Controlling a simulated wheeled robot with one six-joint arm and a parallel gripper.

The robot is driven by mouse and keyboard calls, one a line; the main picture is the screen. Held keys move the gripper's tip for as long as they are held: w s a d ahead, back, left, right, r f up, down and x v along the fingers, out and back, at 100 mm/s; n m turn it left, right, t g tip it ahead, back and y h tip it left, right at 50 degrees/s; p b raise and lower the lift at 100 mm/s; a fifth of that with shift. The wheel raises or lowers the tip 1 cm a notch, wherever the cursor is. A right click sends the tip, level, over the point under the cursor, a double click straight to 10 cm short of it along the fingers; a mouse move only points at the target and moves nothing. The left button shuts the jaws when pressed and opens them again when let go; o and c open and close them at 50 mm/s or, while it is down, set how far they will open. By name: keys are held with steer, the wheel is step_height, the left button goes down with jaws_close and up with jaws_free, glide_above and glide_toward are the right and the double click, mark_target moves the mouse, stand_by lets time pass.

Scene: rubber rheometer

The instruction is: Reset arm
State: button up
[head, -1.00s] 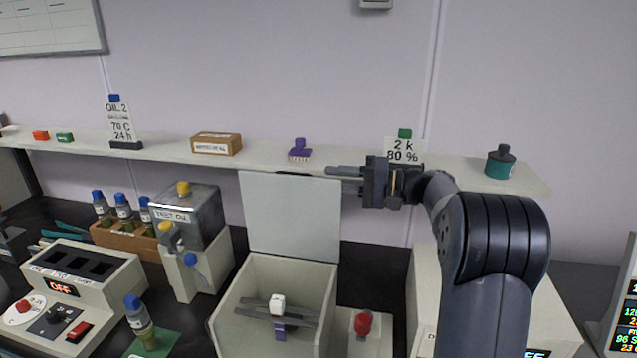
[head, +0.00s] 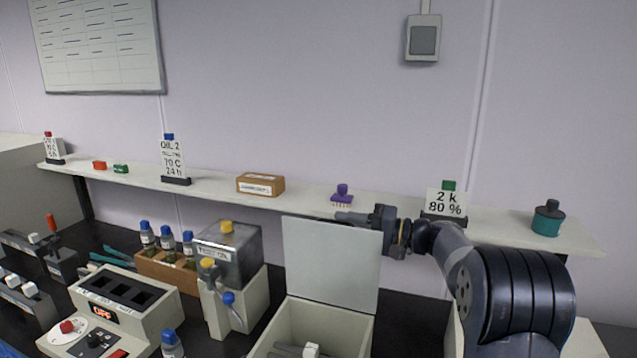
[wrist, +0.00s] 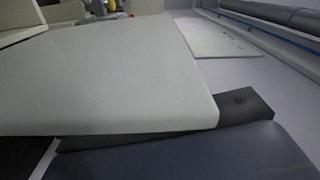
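My arm is raised at the right of the head view, and my gripper (head: 345,217) points left. It appears just in front of the shelf edge, above the top right corner of the upright pale lid (head: 331,264). No object shows in the fingers. They are seen edge-on, so the gap between them is unclear. In the wrist view a large pale panel (wrist: 110,70) fills the left and middle, with a dark finger-like part (wrist: 238,106) behind its corner.
The open box (head: 325,318) stands below the lid. A wall shelf (head: 305,200) carries a purple stamp-like piece (head: 342,193), a cardboard box (head: 260,184), a sign (head: 446,203) and a teal bottle (head: 547,218). The oil tank (head: 228,255) and heater block (head: 125,305) stand left.

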mark_target(334, 225)
steer(key=x, duration=0.2)
steer(key=shift+w+a+r+p, duration=0.1)
steer(key=shift+a+p, duration=0.2)
steer(key=shift+a, duration=0.25)
steer(key=shift+s, duration=0.25)
